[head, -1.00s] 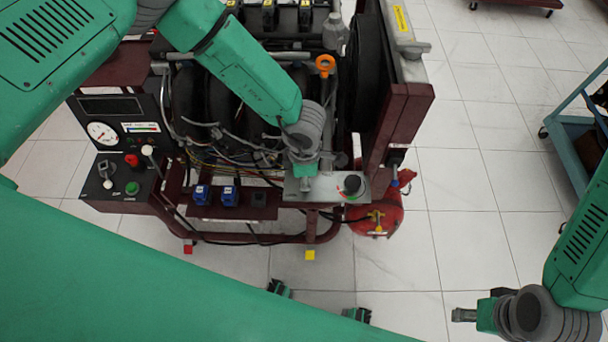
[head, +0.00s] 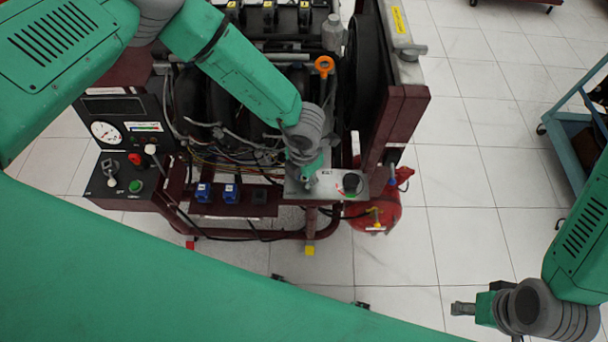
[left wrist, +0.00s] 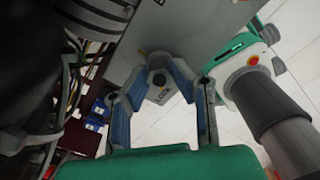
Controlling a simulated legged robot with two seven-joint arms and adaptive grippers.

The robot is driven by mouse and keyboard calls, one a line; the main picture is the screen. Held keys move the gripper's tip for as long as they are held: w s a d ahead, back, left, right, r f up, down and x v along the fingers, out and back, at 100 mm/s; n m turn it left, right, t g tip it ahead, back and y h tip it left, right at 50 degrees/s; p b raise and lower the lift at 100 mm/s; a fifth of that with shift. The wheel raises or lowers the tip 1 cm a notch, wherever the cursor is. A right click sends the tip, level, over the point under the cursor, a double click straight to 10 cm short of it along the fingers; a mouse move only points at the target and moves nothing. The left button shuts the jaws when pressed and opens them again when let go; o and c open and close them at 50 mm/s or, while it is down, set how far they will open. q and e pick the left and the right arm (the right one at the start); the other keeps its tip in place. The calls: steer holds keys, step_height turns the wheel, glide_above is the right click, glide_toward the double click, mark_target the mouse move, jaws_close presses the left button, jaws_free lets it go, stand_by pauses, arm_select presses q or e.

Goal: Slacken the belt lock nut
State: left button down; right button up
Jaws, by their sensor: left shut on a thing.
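In the head view my left gripper (head: 309,178) comes down on the left part of the plate and hides the nut. My right gripper (head: 462,308) hangs over bare floor at the lower right, away from the trainer; its finger gap cannot be made out.
A black knob (head: 351,183) stands on the plate close right of my left gripper. Hoses and wires (head: 235,155) lie behind. A gauge panel (head: 122,122) is at left, a red tank (head: 378,212) below right, a blue cart (head: 573,140) far right. Floor between is clear.

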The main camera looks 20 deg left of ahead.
arm_select(q)
steer(key=shift+w, duration=0.1)
stand_by(0.4)
steer(key=c, duration=1.4)
jaws_free()
steer(key=shift+w+f, duration=0.1)
steer(key=shift+r, duration=0.25)
step_height(320, 180, up, 11)
steer(key=shift+r, duration=0.2)
